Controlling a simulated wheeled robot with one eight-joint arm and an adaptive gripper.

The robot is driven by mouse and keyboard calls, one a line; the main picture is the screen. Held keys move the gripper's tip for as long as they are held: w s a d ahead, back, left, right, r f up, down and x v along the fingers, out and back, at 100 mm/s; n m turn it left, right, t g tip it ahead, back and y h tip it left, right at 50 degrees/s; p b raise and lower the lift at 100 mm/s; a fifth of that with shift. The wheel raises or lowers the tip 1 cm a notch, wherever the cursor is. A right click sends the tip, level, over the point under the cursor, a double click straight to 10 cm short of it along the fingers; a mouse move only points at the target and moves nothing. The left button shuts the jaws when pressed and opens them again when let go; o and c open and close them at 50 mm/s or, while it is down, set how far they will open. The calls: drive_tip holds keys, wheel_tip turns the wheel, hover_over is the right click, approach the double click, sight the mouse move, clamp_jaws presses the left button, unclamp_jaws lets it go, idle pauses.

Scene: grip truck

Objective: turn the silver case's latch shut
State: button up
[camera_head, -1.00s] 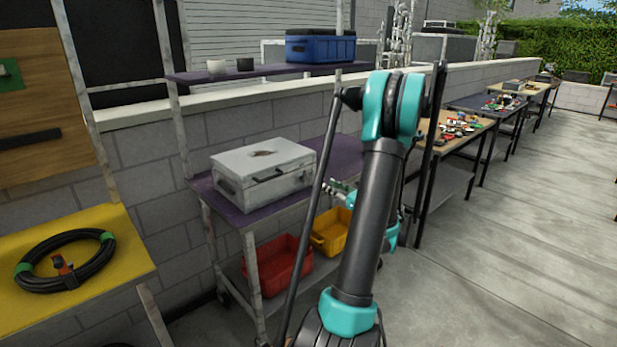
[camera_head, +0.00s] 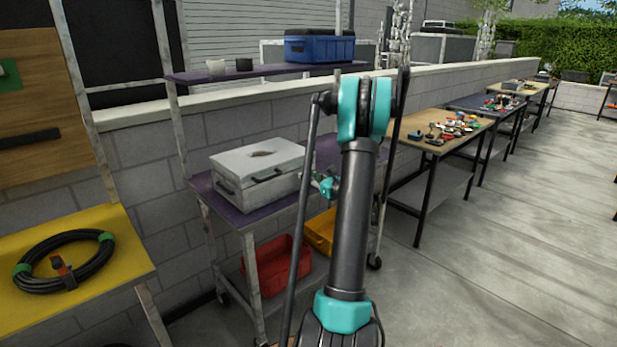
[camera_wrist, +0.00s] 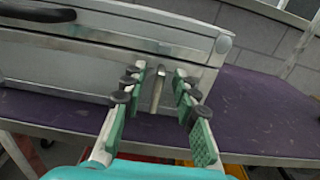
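The silver case (camera_head: 258,172) sits closed on the purple shelf of a cart in the head view. In the wrist view its front face (camera_wrist: 60,72) fills the upper left, with a black handle at the top left. A small latch (camera_wrist: 158,88) hangs upright on the front face near the right end. My gripper (camera_wrist: 155,95) is open, its green-padded fingers on either side of the latch. I cannot tell whether a finger touches it. In the head view my gripper (camera_head: 322,184) is at the right end of the case, partly hidden by my arm.
The purple shelf (camera_wrist: 255,110) is bare to the right of the case. A red bin (camera_head: 275,268) and a yellow bin (camera_head: 320,230) stand on the lower shelf. A blue crate (camera_head: 320,47) is on the upper shelf. A coiled black hose (camera_head: 65,262) lies on a yellow table at left.

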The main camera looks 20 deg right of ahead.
drive_tip(key=shift+c, duration=0.4)
clamp_jaws()
drive_tip(key=shift+n, duration=0.4)
drive_tip(key=n, duration=0.2)
drive_tip(key=shift+s+a+n, duration=0.1)
drive_tip(key=shift+a+n, duration=0.2)
drive_tip(key=shift+n, duration=0.1)
drive_tip(key=n, duration=0.3)
drive_tip(key=shift+s+a+f+n, duration=0.1)
drive_tip(key=shift+a+f+n, duration=0.1)
drive_tip(key=shift+n, duration=0.2)
drive_tip(key=n, duration=0.5)
drive_tip(key=shift+s+a+f, duration=0.1)
drive_tip(key=shift+a+f, duration=0.15)
drive_tip(key=shift+f, duration=0.1)
drive_tip(key=shift+a+f+n, duration=0.1)
drive_tip(key=shift+f+n, duration=0.1)
drive_tip(key=shift+n, duration=1.2)
drive_tip(key=shift+f+n, duration=0.2)
drive_tip(key=shift+n, duration=1.2)
